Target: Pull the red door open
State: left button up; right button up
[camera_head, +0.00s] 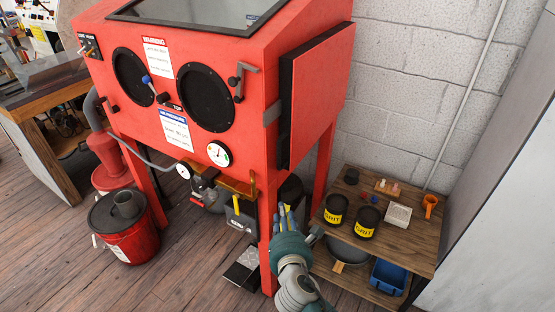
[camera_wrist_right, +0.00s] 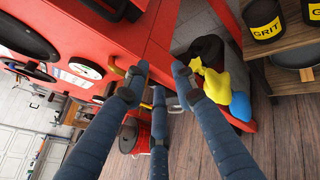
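The red door (camera_head: 325,90) is the thick panel with a black edge on the right side of the red blasting cabinet (camera_head: 190,60). It stands out a little from the cabinet side; I cannot tell whether it is latched. A dark handle (camera_head: 240,78) sits on the cabinet front near it. My right gripper (camera_head: 286,213) is low in front of the cabinet's right front leg, below the door and apart from it. In the right wrist view its fingers (camera_wrist_right: 159,80) are spread with nothing between them. My left gripper is not in view.
A wooden shelf (camera_head: 410,235) with black grit cans (camera_head: 366,221) stands right of the cabinet, close to my right gripper. A red bucket (camera_head: 128,240) stands at left. A grey wall (camera_head: 425,80) is behind. The yellow and blue items (camera_wrist_right: 222,88) lie beyond my fingers.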

aim_at(278, 154)
notch_tip(278, 154, up, 14)
jog(key=a+n+t, duration=0.1)
jog(key=n+t, duration=0.2)
jog(key=n, duration=0.1)
jog(key=shift+h, duration=0.3)
jog(key=w, duration=1.1)
jog(key=shift+w+d+f, duration=0.15)
jog(key=shift+d+f, duration=0.05)
jog(key=shift+f, duration=0.05)
grip_shut()
